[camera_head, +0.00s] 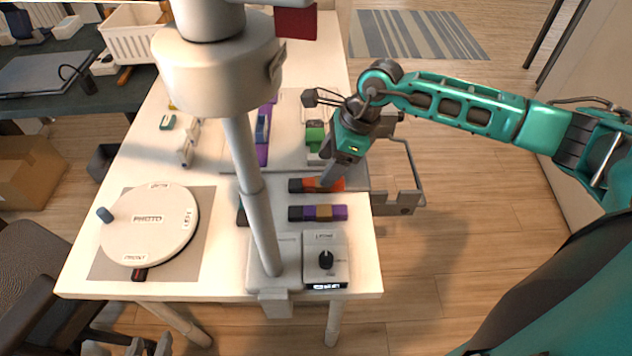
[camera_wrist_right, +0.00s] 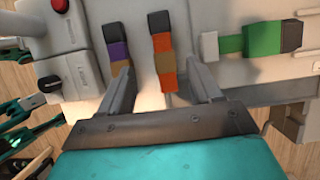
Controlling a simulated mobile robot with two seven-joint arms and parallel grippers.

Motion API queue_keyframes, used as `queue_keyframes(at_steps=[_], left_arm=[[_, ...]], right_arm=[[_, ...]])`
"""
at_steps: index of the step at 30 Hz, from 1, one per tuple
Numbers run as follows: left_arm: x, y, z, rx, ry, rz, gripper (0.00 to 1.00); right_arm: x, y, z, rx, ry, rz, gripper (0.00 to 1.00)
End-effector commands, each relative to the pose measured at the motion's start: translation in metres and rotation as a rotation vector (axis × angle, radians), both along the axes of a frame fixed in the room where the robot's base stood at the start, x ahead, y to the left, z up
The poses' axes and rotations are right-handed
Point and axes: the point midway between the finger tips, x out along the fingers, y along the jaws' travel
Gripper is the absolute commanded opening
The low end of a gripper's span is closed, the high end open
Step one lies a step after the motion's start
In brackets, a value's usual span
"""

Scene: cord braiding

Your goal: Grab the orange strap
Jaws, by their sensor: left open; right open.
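The orange strap (camera_head: 337,184) lies on the white table in the head view, with a dark end to the left and my right gripper partly over it. In the right wrist view the orange strap (camera_wrist_right: 162,45) runs between the two spread fingers of my right gripper (camera_wrist_right: 160,82). The gripper is open, with a finger on either side of the strap and gaps between. In the head view my right gripper (camera_head: 328,178) reaches down from the right. Contact with the table cannot be told.
A purple and brown strap (camera_head: 318,213) lies in front of the orange one, close to a finger in the wrist view. A green strap (camera_head: 315,137) lies behind. A grey post (camera_head: 254,190), a knob box (camera_head: 326,260) and a round PHOTO disc (camera_head: 150,222) stand nearby.

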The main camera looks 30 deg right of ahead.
Motion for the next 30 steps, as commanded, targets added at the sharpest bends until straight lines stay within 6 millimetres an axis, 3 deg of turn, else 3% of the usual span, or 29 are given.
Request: queue_keyframes(at_steps=[5,15,23,30], left_arm=[[0.000,0.000,0.000,0.000,0.001,0.000,0.43],[0.002,0.001,0.003,0.002,-0.004,0.002,0.43],[0.007,0.002,0.006,0.003,-0.014,0.004,0.43],[0.007,0.002,0.006,0.003,-0.014,0.004,0.43]], right_arm=[[0.002,0.004,-0.012,0.000,0.002,0.000,0.64],[0.011,0.013,-0.055,0.001,0.002,0.000,0.64],[0.012,0.014,-0.057,0.000,0.000,0.000,0.64],[0.012,0.014,-0.057,0.000,0.000,0.000,0.42]])
